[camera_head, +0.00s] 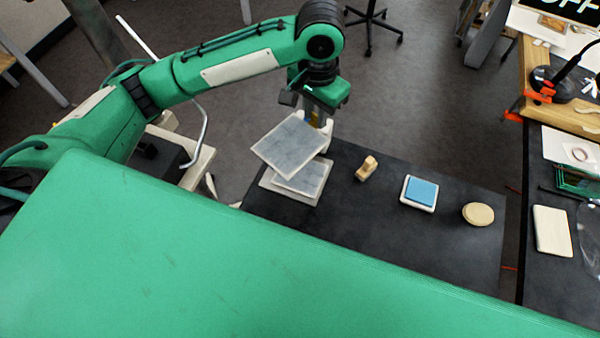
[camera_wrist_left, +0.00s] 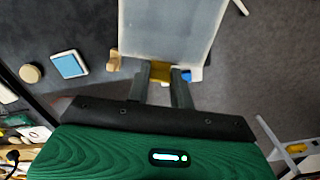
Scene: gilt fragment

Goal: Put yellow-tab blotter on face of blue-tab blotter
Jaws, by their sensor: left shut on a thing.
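My left gripper (camera_head: 314,118) is shut on the yellow tab (camera_wrist_left: 160,72) of a flat grey-white blotter (camera_head: 290,142). It holds this blotter tilted above the black table, and the blotter also fills the upper middle of the left wrist view (camera_wrist_left: 172,25). Below it lies another pale blotter (camera_head: 306,180), partly hidden by the held one, on what looks like a pale board (camera_head: 285,193). A small blue tab (camera_wrist_left: 187,76) shows just beside the fingers in the left wrist view; the lower blotter's face is mostly hidden there. My right gripper is in neither view.
On the black table (camera_head: 385,225) stand a small wooden piece (camera_head: 366,168), a white-framed blue pad (camera_head: 420,193) and a round tan disc (camera_head: 478,214). A second bench (camera_head: 560,285) with tools lies at the right. The table between these items is clear.

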